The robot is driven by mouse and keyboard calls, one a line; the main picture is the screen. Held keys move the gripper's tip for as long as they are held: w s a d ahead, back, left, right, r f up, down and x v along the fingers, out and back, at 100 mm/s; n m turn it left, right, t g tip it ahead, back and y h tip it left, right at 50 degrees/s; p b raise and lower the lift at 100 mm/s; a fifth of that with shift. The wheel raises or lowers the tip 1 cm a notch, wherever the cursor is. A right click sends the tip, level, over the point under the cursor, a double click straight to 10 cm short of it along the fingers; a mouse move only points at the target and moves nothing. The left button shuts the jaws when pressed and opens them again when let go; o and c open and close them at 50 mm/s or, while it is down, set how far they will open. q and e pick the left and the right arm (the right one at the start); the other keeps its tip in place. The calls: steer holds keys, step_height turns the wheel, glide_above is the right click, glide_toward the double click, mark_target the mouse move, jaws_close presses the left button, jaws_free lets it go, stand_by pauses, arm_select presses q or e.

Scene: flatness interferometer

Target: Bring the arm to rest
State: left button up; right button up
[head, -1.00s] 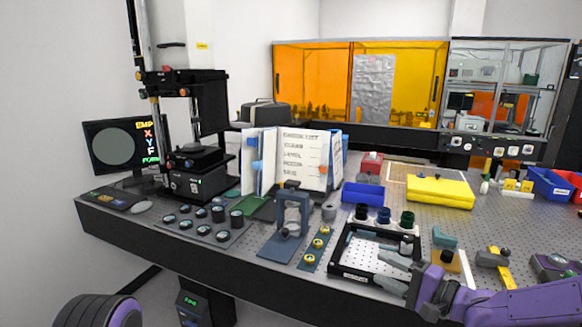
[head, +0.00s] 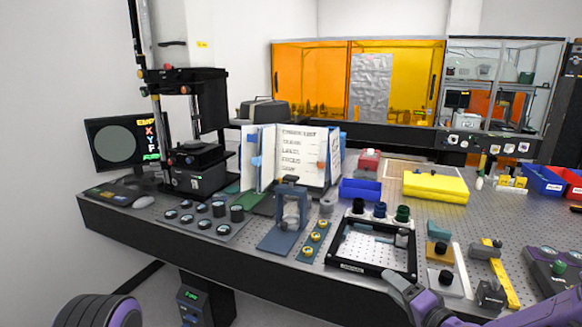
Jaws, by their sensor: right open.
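My right arm, purple and grey, comes in at the bottom right edge of the head view. Its gripper (head: 408,292) is open with nothing visible between the fingers, just in front of the near right corner of the black-framed tray (head: 371,268). The picture's bottom edge cuts off part of the hand. My left gripper is not in view.
A grey perforated table carries a black interferometer stand (head: 198,180), an open notebook (head: 300,158), a blue stand (head: 291,210), a yellow case (head: 435,186) and a blue bin (head: 361,190). A yellow bar (head: 503,278) lies near the right gripper.

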steer(key=s+d+f+g+h+b, duration=0.1)
steer(key=s+d+f+g+h, duration=0.15)
steer(key=s+f, duration=0.65)
steer(key=s+d+f+g+h+b, duration=0.1)
steer(key=s+f+g+h, duration=0.25)
steer(key=f, duration=0.85)
steer(key=s+f+g+h, duration=0.1)
steer(key=s+f, duration=0.3)
steer(key=s, duration=0.4)
steer(key=s+d+f+n+g+h, duration=0.1)
steer(key=s+f+g, duration=0.2)
steer(key=s, duration=0.5)
steer(key=s+d+f+n+g+h+b, duration=0.1)
steer(key=s+f+g, duration=0.1)
steer(key=s+f, duration=0.4)
steer(key=shift+s+d+h, duration=0.15)
steer(key=shift+s+h, duration=0.15)
steer(key=shift+s, duration=0.6)
